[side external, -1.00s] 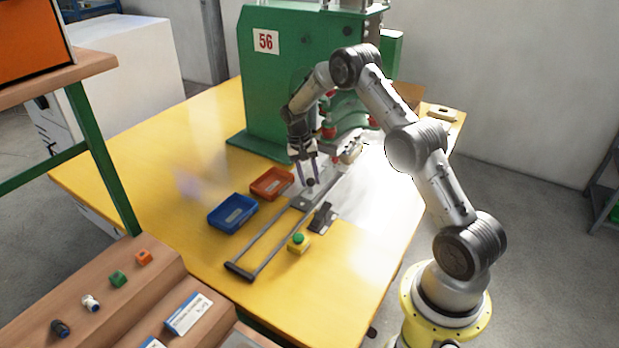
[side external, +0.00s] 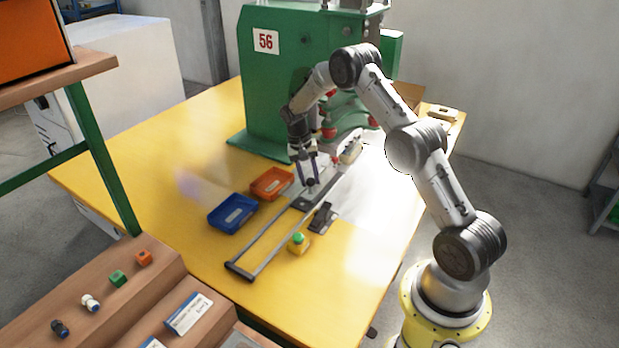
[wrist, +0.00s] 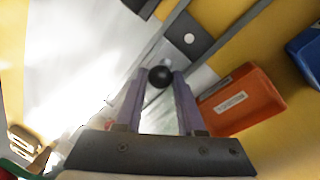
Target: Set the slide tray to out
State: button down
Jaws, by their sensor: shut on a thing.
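The slide tray shows as a dark plate (side external: 304,203) on two long rails (side external: 268,236) running from the green press toward the table's front. In the wrist view the dark plate (wrist: 187,37) has a light round spot. A black ball knob (side external: 310,182) stands beside the plate on its press side. My gripper (side external: 309,179) points down and is shut on the knob, which shows between its fingertips in the wrist view (wrist: 160,76). The join between knob and tray is not clear.
The green press (side external: 300,80) stands behind my gripper. A red bin (side external: 271,184) and a blue bin (side external: 232,213) sit left of the rails. A green button on a yellow box (side external: 298,243) and a dark clamp-like part (side external: 322,216) are right of them.

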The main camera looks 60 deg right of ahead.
jog(key=shift+r, duration=0.1)
jog(key=a, duration=3)
jog(key=shift+a, duration=0.3)
jog(key=c, duration=0.6)
grip_release()
jog(key=shift+o, duration=0.4)
notch_tip(320, 180, up, 14)
jog(key=w+a, duration=0.1)
jog(key=w, duration=0.1)
jog(key=shift+w+a+f, duration=0.15)
jog(key=shift+a+f, duration=0.05)
